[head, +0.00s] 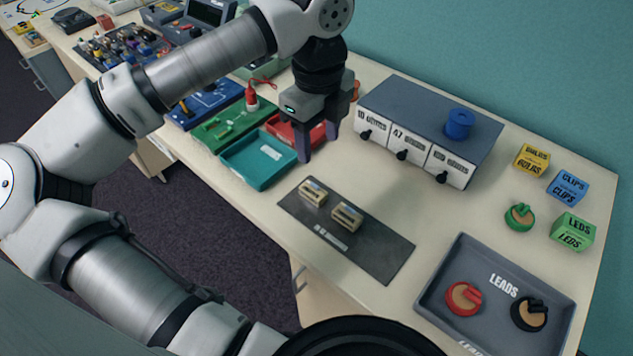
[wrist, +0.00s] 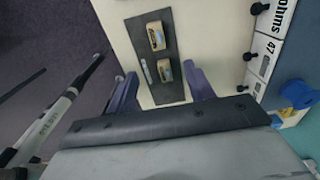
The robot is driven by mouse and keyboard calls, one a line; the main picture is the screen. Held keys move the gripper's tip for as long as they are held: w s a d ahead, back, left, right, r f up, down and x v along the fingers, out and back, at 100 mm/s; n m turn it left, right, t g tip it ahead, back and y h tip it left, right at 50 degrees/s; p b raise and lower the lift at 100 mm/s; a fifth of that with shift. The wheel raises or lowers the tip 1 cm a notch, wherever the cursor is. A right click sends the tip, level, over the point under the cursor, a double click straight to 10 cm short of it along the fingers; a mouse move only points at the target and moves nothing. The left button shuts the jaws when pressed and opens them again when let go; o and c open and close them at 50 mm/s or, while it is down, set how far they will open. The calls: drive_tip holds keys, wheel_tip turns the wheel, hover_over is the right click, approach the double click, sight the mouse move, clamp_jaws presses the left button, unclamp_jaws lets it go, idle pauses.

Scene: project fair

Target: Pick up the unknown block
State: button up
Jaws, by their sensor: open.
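Two similar small beige blocks with dark markings lie on a dark grey mat (head: 378,252). The left block (head: 313,191) and the right block (head: 346,216) sit side by side with a small gap. Their markings are too small to read, so I cannot tell which is the unknown block. My gripper (head: 318,147) is open and empty, above and behind the blocks, near the red tray. In the wrist view both blocks show ahead of the fingers, the nearer block (wrist: 165,71) between the fingertips in the picture and the farther block (wrist: 156,36) beyond it.
A teal tray (head: 259,160) and a red tray (head: 279,128) lie left of the mat. A drawer cabinet (head: 425,110) with a blue spool (head: 459,124) on top stands behind. A grey leads tray (head: 450,305) sits at right, with labelled boxes behind it.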

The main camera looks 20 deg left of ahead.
drive_tip(key=p, duration=0.2)
hover_over(315, 191)
drive_tip(key=f, duration=0.8)
drive_tip(key=shift+s+d+f, duration=0.1)
drive_tip(key=shift+d+f, duration=0.1)
drive_tip(key=shift+d, duration=0.05)
drive_tip(key=shift+a+f+p, duration=0.15)
drive_tip(key=shift+f+p, duration=0.4)
drive_tip(key=shift+f, duration=0.75)
drive_tip(key=shift+a+f+p, duration=0.1)
drive_tip(key=shift+f+p, duration=0.45)
drive_tip(key=shift+f, duration=0.75)
drive_tip(key=c, duration=1.1)
